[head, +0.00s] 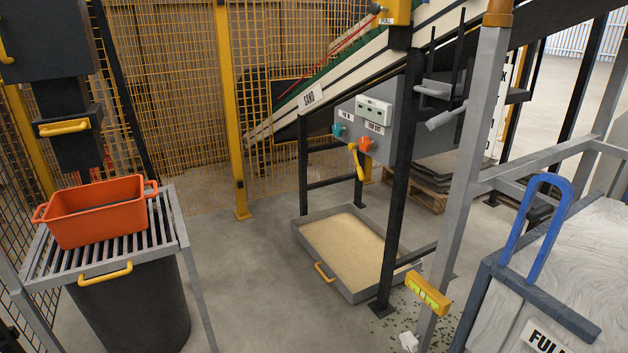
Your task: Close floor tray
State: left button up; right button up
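The floor tray (341,284) is a shallow grey metal tray on the concrete floor, right of centre in the head view. It is full of pale sand and lies under the sloped conveyor, among the black frame posts. Neither of my grippers is in view.
An orange bin (96,211) sits on a slatted grate (75,264) over a dark drum at left. A grey post (462,180) and a cart with a blue handle (536,215) stand at right. The floor between grate and tray is clear.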

aim_at(348, 245)
jog(key=i+j+u, duration=0.1)
jog(key=i+u, duration=0.15)
jog(key=i, duration=1.35)
jog(key=i+z, duration=0.5)
jog(key=i+j+z, duration=0.1)
jog(key=i+z, duration=0.35)
jog(key=i+j+z, duration=0.3)
jog(key=z, duration=0.2)
jog(key=i, duration=0.1)
